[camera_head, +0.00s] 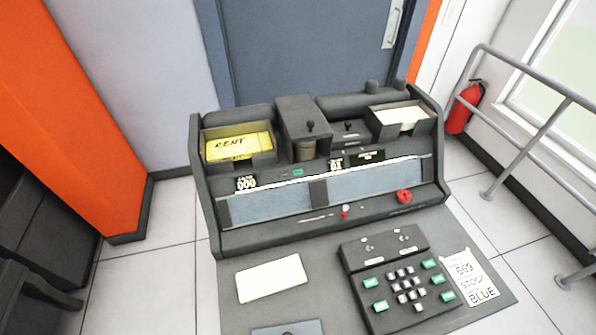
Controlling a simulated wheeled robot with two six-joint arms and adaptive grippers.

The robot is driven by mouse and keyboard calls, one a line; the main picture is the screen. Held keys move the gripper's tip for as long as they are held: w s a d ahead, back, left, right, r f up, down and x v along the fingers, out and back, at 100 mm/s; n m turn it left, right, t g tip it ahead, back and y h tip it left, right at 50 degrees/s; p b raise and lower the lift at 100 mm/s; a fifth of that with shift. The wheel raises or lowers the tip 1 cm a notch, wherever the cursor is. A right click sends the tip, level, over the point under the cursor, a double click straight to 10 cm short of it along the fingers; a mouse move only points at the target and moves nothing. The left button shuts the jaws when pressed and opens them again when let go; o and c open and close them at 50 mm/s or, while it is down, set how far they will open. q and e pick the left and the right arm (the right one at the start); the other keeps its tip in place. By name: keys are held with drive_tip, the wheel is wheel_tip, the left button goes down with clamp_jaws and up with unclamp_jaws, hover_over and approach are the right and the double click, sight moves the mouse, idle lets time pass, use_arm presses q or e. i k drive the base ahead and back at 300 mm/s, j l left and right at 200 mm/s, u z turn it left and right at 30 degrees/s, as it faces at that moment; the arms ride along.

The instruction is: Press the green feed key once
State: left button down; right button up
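A dark keypad block (400,262) sits on the front desk of the punch machine (232,238). It has light grey keys in the middle and several green keys at its sides. On the left are an upper green key (371,282) and a lower green key (380,306). On the right are a top green key (429,264), a middle green key (438,279) and a lower green key (448,296). Their lettering is too small to read, so I cannot tell which is the feed key. Neither of my grippers is in view.
A yellow card stack marked RENT (238,146) and a white card stack (398,116) sit in the top trays. A red knob (404,196) is on the front. A blank card (271,278) and a note reading 669 STOCK BLUE (468,279) lie beside the keypad.

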sight(449, 296)
drive_tip(key=k+l, duration=0.1)
drive_tip(key=l, duration=0.4)
drive_tip(key=k+l, duration=0.1)
drive_tip(key=l, duration=0.9)
drive_tip(key=k, duration=0.05)
